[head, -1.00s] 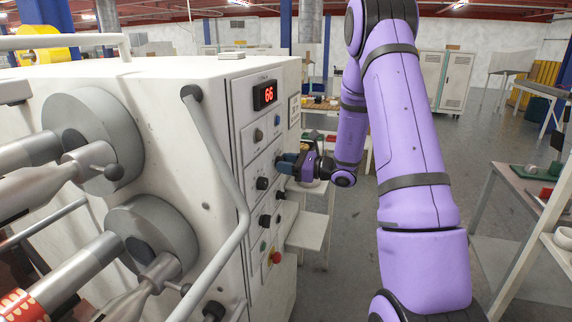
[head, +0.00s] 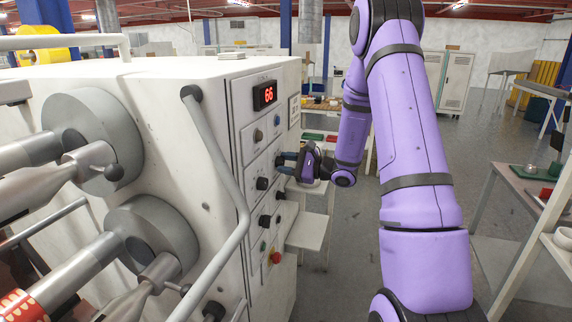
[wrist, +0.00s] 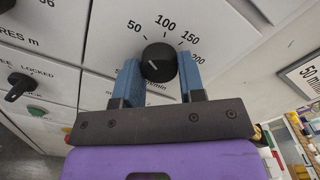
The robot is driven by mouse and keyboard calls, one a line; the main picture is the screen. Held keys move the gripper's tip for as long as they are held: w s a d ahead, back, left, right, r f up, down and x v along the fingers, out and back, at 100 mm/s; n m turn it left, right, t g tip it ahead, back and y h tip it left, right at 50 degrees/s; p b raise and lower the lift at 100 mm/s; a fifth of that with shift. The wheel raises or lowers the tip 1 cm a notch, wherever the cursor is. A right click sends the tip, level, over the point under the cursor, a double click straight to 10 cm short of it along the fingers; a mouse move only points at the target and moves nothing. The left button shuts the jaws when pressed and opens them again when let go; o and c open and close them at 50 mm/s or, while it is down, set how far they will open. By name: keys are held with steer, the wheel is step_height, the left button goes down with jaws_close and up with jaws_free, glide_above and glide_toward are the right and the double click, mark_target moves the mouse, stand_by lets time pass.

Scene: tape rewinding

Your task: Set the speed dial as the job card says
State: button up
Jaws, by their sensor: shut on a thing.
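The speed dial (wrist: 159,63) is a round black knob with a white mark, on a white panel, inside a printed scale showing 50, 100, 150 and 200. I cannot tell which number the mark points at. My gripper (wrist: 163,70) is shut on the dial, with one blue finger on each side; the fingers cover part of the scale. In the head view my gripper (head: 282,160) reaches the panel from the right, and its fingers hide the dial.
Other black knobs (head: 262,184) and a red stop button (head: 275,257) sit on the panel. A grey handrail (head: 222,165) runs beside it. A white shelf (head: 308,232) stands below my gripper.

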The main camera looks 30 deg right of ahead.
stand_by(0.3)
steer(key=o, duration=0.9)
steer(key=shift+d, duration=0.1)
steer(key=v, duration=1)
steer(key=shift+s+d, duration=0.2)
steer(key=shift+s, duration=0.15)
